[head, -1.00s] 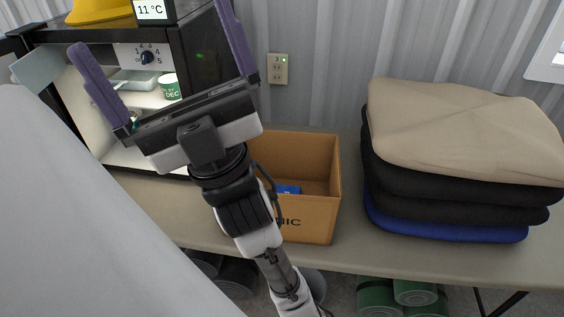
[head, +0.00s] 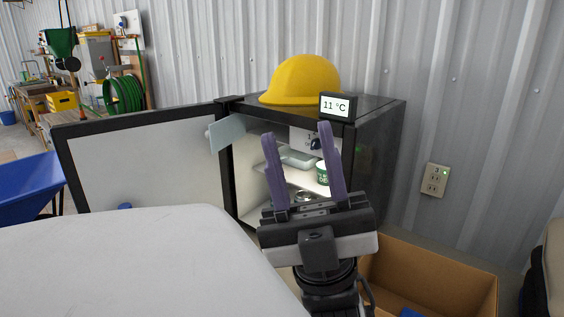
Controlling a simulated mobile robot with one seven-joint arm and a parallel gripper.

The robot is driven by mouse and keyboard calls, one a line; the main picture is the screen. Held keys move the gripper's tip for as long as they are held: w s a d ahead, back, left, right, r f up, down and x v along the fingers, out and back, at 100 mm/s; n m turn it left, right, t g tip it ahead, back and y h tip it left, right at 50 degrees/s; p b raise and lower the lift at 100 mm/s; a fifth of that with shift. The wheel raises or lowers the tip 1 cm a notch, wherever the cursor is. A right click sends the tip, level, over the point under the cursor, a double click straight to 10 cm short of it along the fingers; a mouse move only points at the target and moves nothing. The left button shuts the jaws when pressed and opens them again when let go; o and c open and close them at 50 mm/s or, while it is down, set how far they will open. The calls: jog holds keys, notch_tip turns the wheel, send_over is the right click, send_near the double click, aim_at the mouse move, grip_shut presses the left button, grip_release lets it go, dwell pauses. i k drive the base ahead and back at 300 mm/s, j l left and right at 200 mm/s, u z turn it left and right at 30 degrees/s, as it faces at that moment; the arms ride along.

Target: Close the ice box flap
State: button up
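A small black fridge (head: 378,150) stands open on the table, its door (head: 140,160) swung out to the left. The ice box flap (head: 227,132), a pale bluish translucent panel, stands swung out at the upper left of the fridge opening. My gripper (head: 298,135) points up, in front of the fridge opening and to the right of the flap. Its two purple fingers are spread apart with nothing between them. The gripper does not appear to touch the flap. The fingers hide part of the fridge's inside.
Inside the fridge are a dial panel (head: 301,139), a green-and-white cup (head: 322,173) and a small round metal item (head: 303,196). A yellow hard hat (head: 302,79) and a temperature display (head: 338,106) sit on top. A cardboard box (head: 440,270) stands at the right.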

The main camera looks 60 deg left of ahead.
aim_at(221, 133)
jog(key=u, duration=1.6)
jog(key=i+j+u, duration=0.15)
jog(key=j, duration=0.2)
jog(key=i+j+u, duration=0.2)
jog(key=j, duration=0.15)
